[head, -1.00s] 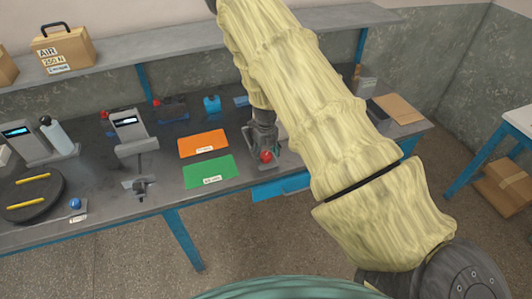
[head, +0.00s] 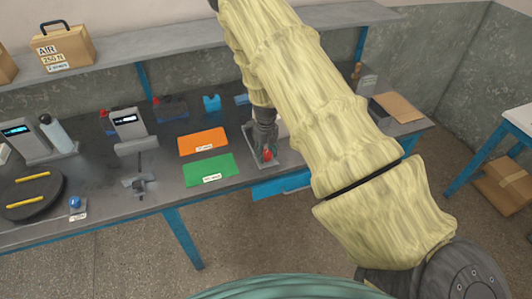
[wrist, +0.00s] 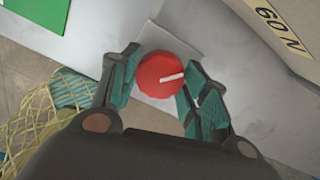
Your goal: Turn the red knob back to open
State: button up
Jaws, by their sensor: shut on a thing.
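The red knob (wrist: 160,76) is round with a white pointer line that runs from its middle toward the right edge of the wrist view. My gripper (wrist: 158,85) has its two teal-padded fingers on either side of the knob, shut on it. In the head view the knob (head: 268,154) shows as a small red spot under my gripper (head: 267,150), at the right part of the bench. My arm hides part of the bench behind it. Any open or shut marking by the knob cannot be seen.
A green mat (head: 211,170) and an orange mat (head: 203,142) lie left of the knob. A box marked 60 N (wrist: 280,30) stands close by in the wrist view. A blue drawer (head: 282,184) sits below the bench edge.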

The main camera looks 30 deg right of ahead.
jog(key=n+b, duration=0.2)
jog(key=n, duration=0.3)
jog(key=shift+n, duration=0.4)
jog(key=n+b, duration=0.1)
jog(key=n, duration=0.4)
jog(key=shift+d, duration=0.1)
jog(key=n+b, duration=0.1)
jog(key=n, duration=0.5)
jog(key=shift+b, duration=0.35)
jog(key=n+b, duration=0.1)
jog(key=n, duration=0.4)
jog(key=shift+w, duration=0.1)
jog(key=n, duration=0.5)
jog(key=shift+n+b, duration=0.35)
jog(key=shift+n, duration=0.05)
jog(key=n, duration=0.5)
jog(key=shift+r, duration=0.1)
jog(key=n, duration=0.5)
jog(key=shift+n, duration=0.4)
jog(key=n, duration=0.6)
